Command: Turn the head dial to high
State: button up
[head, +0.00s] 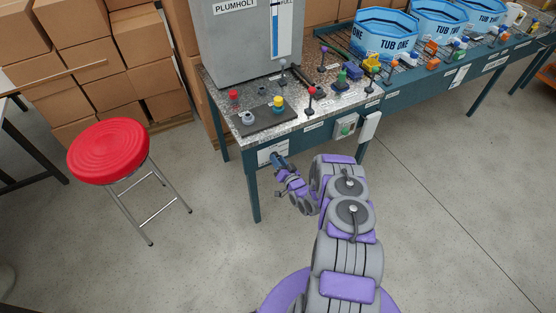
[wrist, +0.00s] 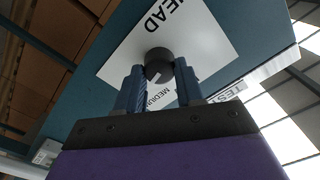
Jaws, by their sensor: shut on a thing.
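The head dial (wrist: 158,60) is a small dark round knob on a white label plate (wrist: 205,40). The plate reads "HEAD", with "MEDIUM" partly showing between my fingers. My gripper (wrist: 160,70) has two blue fingers, one on each side of the dial, shut on it. A small pale mark shows at the dial's lower edge. Any other setting words are hidden or out of view. In the head view my gripper (head: 279,160) is at the front of the bench, at the white plate (head: 267,152); the dial itself is hidden there.
The speckled bench top (head: 305,120) carries a grey PLUMHOLT machine (head: 235,50), a dark board with fittings and several coloured parts. A control box with a green button (head: 345,128) hangs to the right. A red stool (head: 108,150) stands left. The floor between is clear.

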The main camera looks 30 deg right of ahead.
jog(key=shift+d+f+m, duration=0.1)
jog(key=shift+d+m, duration=0.05)
jog(key=shift+m, duration=0.95)
jog(key=o, duration=1)
jog(key=shift+o, duration=0.2)
jog(key=s+p, duration=0.4)
jog(key=s, duration=1.3)
jog(key=shift+s+d, duration=0.2)
jog(key=shift+d, duration=0.15)
